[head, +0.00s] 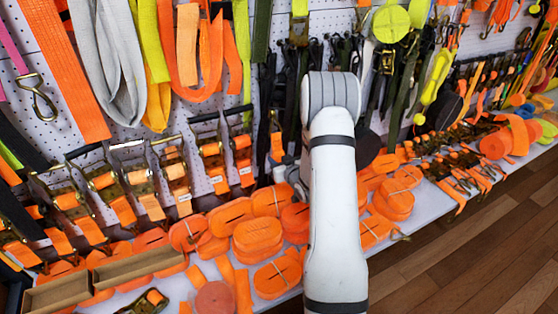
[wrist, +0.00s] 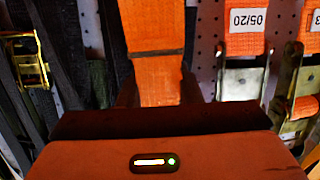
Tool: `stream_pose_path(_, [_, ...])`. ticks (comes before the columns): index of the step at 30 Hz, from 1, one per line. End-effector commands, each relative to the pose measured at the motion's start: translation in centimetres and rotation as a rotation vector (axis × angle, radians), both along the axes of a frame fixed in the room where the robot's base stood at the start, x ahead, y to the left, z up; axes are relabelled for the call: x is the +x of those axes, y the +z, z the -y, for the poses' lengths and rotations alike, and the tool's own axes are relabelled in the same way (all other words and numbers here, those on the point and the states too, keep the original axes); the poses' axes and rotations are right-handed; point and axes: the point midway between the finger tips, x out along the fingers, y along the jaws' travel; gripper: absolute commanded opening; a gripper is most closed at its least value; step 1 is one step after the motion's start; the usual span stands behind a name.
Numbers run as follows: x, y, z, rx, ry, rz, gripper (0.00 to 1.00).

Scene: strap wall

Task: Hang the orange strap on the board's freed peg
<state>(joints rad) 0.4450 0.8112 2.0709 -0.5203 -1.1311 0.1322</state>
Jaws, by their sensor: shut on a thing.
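An orange strap (wrist: 155,28) runs down the middle of the wrist view, with a dark line across it. My gripper (wrist: 158,90) is shut on this strap, with its dark fingers on either side of the strap's lower end. In the head view my arm hides the gripper, and I cannot tell which orange piece there is the held one. The perforated white board (head: 18,97) stands behind, covered with many hanging straps. I cannot make out a free peg in either view.
Ratchet buckles with orange straps (head: 175,172) line the board's lower part. Rolled orange straps (head: 258,238) crowd the white shelf below. An open cardboard box (head: 58,291) lies at the lower left. In the wrist view, a buckle with a labelled orange strap (wrist: 246,45) hangs close on the right.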

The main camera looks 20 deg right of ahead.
Motion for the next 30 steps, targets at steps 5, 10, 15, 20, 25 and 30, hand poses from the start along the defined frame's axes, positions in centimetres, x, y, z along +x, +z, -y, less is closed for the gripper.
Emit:
stream_pose_path(5, [0.0,0.0,0.0,0.000,0.000,0.001,0.00])
stream_pose_path(10, [0.0,0.0,0.0,0.000,0.000,0.001,0.38])
stream_pose_path(15, [0.0,0.0,0.0,0.000,0.000,0.001,0.52])
stream_pose_path(20, [0.0,0.0,0.0,0.000,-0.001,0.000,0.57])
stream_pose_path(25, [-0.2,0.0,0.1,0.000,-0.001,-0.001,0.57])
stream_pose_path(30, [-2.3,0.6,0.1,0.000,-0.001,-0.002,0.57])
